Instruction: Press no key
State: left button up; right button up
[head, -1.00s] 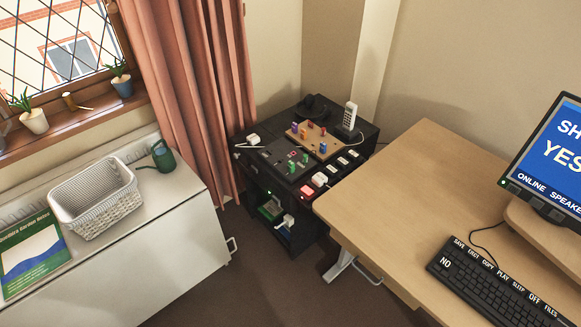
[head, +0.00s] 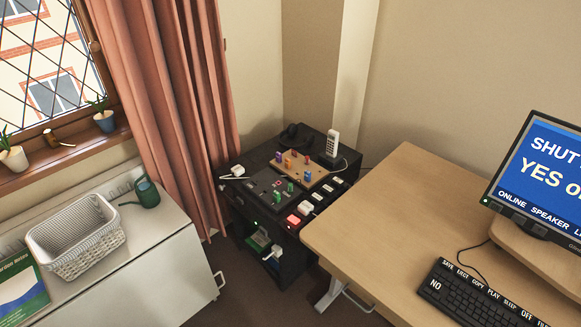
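A black keyboard (head: 478,298) with white-lettered keys lies on the wooden desk at the lower right. I can read a NO key (head: 436,284) at its left end and a top row with SAVE, EJECT, COPY, PLAY, SLEEP, OFF and a partly cut FILES. The monitor (head: 540,180) behind it stands on a wooden riser and shows "SHUT", "YES" and "ONLINE SPEAKER" in white on blue, cut off at the right edge. Neither of my grippers is in view, and nothing touches the keyboard.
The desk (head: 390,220) is mostly clear left of the keyboard. A black cabinet (head: 290,190) in the corner carries a cordless phone (head: 332,144), a board of coloured pegs and a lit red button (head: 293,219). A white basket (head: 75,237) and green watering can (head: 147,194) stand on the left cabinet.

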aim_at(437, 286)
jog(key=z, duration=1.8)
